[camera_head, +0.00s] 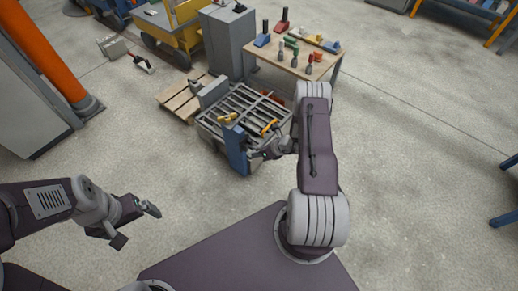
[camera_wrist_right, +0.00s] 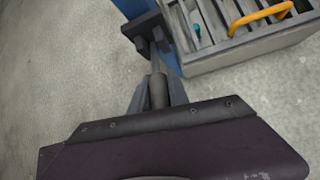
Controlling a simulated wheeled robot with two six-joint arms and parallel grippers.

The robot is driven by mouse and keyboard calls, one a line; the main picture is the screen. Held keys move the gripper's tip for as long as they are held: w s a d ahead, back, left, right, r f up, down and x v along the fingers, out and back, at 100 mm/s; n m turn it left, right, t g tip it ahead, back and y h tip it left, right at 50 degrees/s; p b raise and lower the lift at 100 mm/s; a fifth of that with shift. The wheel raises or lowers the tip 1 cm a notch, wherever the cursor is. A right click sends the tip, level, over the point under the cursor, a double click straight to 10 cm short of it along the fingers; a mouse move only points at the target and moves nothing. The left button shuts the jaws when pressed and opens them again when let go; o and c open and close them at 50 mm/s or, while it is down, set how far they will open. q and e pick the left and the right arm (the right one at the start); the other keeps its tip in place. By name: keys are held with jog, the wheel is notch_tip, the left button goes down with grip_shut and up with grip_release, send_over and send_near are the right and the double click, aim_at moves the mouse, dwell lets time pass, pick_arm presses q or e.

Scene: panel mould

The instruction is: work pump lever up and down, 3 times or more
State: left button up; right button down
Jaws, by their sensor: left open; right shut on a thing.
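The pump lever (camera_wrist_right: 158,88) is a dark grey bar with a thicker grip; in the right wrist view it runs from a dark bracket (camera_wrist_right: 150,32) on the blue pump body down between my fingers. My right gripper (camera_wrist_right: 158,100) is shut on the lever's grip. In the head view the blue pump body (camera_head: 236,150) stands at the front of the grey slatted mould, and my right gripper (camera_head: 262,154) is just to its right; the lever is barely visible there. My left gripper (camera_head: 136,222) is open and empty, well to the left above the floor.
The slatted mould (camera_head: 215,127) carries yellow parts, including an orange-yellow handle (camera_wrist_right: 262,14). A wooden pallet (camera_head: 178,101), a grey cabinet (camera_head: 230,45) and a workbench (camera_head: 330,62) with several tools stand behind. The floor in front and to the right is clear.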

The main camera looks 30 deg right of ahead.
jog(key=shift+w+r+g+h+p, duration=0.1)
jog(key=shift+r+g+h+p, duration=0.2)
jog(key=shift+r+g+p, duration=0.4)
jog(key=shift+f, duration=0.15)
jog(key=c, duration=1.3)
grip_release()
jog(key=shift+o, duration=0.2)
jog(key=p+v, duration=0.4)
jog(key=v, duration=0.4)
jog(key=shift+w+r, duration=0.15)
jog(key=shift+r, duration=0.1)
jog(key=shift+s+r, duration=0.2)
jog(key=shift+r, duration=0.1)
